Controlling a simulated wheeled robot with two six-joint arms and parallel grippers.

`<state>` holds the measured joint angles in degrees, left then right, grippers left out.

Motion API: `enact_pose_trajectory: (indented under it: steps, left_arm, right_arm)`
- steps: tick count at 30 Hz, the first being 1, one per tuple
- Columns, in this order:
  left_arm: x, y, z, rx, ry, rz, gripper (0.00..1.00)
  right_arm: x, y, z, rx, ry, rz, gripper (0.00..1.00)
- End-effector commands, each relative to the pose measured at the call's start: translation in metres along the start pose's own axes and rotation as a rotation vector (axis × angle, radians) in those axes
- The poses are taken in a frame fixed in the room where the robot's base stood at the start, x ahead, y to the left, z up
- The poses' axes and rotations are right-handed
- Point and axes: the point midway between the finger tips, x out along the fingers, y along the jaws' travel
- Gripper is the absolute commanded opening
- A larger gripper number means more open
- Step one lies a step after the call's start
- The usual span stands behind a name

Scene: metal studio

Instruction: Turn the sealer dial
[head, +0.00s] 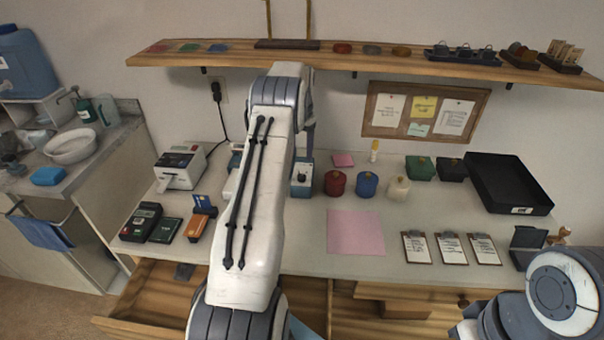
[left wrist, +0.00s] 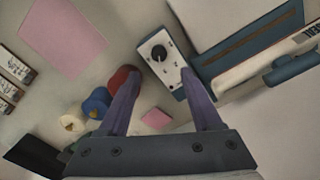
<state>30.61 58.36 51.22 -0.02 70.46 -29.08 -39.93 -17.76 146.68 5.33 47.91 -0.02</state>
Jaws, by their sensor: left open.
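The sealer's control box (left wrist: 163,66) has a white top face with a round black dial (left wrist: 159,53) on it. In the head view, the control box (head: 302,176) stands right of my left arm, which hides most of the sealer behind it. In the left wrist view, the sealer's blue and white body (left wrist: 250,58) lies to the right of the box. My left gripper (left wrist: 160,73) is open and empty, with the box and dial showing between and just beyond its fingertips. I cannot tell its exact height above the dial. My right gripper is out of view.
Red (head: 335,183), blue (head: 367,184) and cream (head: 398,188) lidded pots stand close right of the box. A pink mat (head: 356,232) lies in front. A label printer (head: 180,167) is at left. A wall shelf (head: 350,60) runs above the bench.

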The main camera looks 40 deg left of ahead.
Motion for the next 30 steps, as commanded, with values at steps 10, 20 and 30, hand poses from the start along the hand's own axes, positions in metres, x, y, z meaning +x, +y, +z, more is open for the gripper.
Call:
enact_pose_trajectory:
  steps: [10,20,30]
  left_arm:
    - [0.061,0.003,0.000,0.001,-0.004,0.002,0.66]
    - [0.094,0.002,-0.001,0.001,0.000,0.000,0.66]
    - [0.096,0.002,-0.001,0.000,0.001,0.000,0.39]
  right_arm:
    - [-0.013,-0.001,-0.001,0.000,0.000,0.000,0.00]
    - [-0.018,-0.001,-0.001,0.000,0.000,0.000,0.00]
    - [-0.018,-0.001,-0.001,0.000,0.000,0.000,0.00]
